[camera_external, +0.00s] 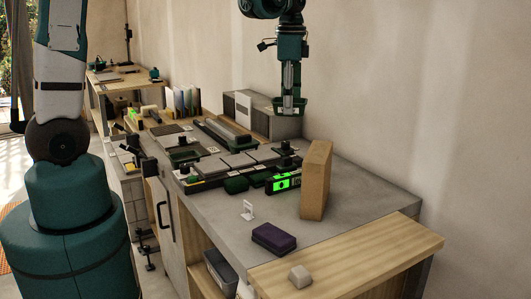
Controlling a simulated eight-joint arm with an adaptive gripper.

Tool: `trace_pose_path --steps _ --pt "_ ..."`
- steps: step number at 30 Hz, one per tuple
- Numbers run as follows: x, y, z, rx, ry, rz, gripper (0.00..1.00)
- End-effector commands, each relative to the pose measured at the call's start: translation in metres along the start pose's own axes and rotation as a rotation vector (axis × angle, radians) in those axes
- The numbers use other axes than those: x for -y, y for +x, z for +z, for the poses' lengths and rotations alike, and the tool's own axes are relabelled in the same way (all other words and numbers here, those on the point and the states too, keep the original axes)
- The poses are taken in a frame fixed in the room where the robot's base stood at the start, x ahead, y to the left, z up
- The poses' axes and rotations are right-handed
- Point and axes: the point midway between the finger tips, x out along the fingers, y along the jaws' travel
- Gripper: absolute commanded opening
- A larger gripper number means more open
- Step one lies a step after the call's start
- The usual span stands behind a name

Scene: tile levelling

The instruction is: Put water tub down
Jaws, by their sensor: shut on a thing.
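The water tub (279,106) is a small dark green tub high over the back of the grey worktop. My gripper (289,106) points straight down and is shut on the tub. The tub hangs in front of a grey box near the wall, and I see no clear contact with the worktop. Its contents are too small to make out, and the fingers hide part of it.
The worktop (350,190) holds tiles (240,160) on a dark frame, a lit green level display (284,182), an upright tan block (316,180) and a purple sponge (274,238). The right rear worktop is clear. A wooden ledge (350,262) runs along the front.

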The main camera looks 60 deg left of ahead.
Motion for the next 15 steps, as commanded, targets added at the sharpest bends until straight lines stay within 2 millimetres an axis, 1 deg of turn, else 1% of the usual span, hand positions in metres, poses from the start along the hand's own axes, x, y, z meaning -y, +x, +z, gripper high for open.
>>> trace_pose_path --steps 1,3,8,15 --pt "-0.008 0.000 -0.011 0.000 0.029 0.000 0.26" --pt "-0.017 0.000 -0.025 0.000 0.065 0.000 0.26" --pt "-0.040 0.000 -0.054 0.000 0.148 0.000 0.26" --pt "-0.079 0.000 -0.096 0.000 0.274 0.000 0.26"
